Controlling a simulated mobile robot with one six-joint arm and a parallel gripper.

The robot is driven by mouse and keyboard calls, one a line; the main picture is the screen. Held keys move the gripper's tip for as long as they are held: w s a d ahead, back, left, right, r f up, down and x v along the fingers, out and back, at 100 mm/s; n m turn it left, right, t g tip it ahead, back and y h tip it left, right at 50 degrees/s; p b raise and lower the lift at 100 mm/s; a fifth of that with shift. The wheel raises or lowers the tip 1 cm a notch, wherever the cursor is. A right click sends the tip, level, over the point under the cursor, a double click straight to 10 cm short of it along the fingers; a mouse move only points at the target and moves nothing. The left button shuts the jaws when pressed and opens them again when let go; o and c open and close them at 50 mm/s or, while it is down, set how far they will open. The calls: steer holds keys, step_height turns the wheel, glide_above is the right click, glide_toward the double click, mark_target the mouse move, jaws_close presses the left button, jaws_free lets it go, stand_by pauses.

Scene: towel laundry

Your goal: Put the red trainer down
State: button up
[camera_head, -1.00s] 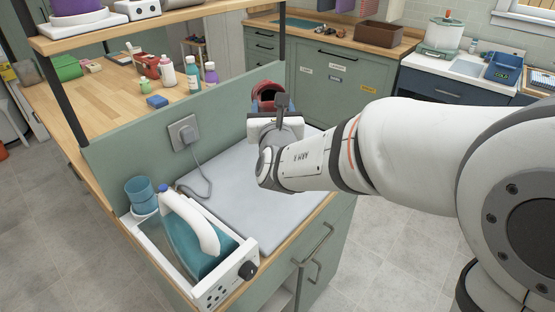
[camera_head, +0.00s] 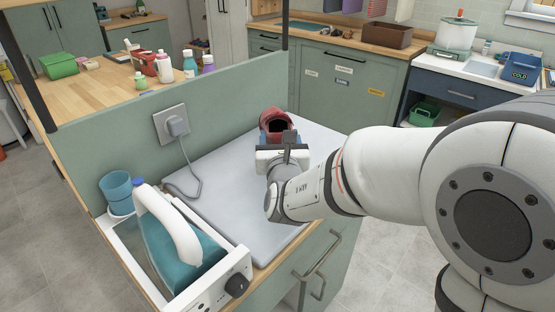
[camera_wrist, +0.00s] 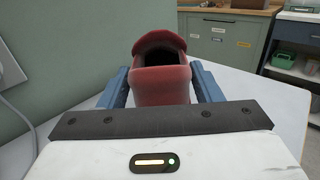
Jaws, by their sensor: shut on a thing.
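The red trainer (camera_head: 275,122) is at the far end of the pale grey board on the counter, its dark opening facing up and toward me. In the wrist view the trainer (camera_wrist: 161,84) sits between the two blue fingers of my gripper (camera_wrist: 162,88), which are shut on its sides. My gripper (camera_head: 277,138) reaches out over the board (camera_head: 222,180) in the head view. The trainer's underside is hidden, so I cannot tell whether it touches the board.
A teal iron (camera_head: 176,252) stands in a white holder at the near left, beside a blue cup (camera_head: 116,187). A wall socket with a plug (camera_head: 174,126) is on the green panel left of the board. The board's middle is bare.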

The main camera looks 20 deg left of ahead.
steer(key=shift+s+f, duration=0.1)
steer(key=shift+f, duration=2.3)
steer(key=o, duration=1.1)
steer(key=b+v, duration=0.2)
steer(key=v, duration=0.8)
steer(key=shift+s+f, duration=0.15)
steer(key=shift+b+v, duration=0.75)
steer(key=shift+v, duration=0.1)
steer(key=shift+d, duration=0.15)
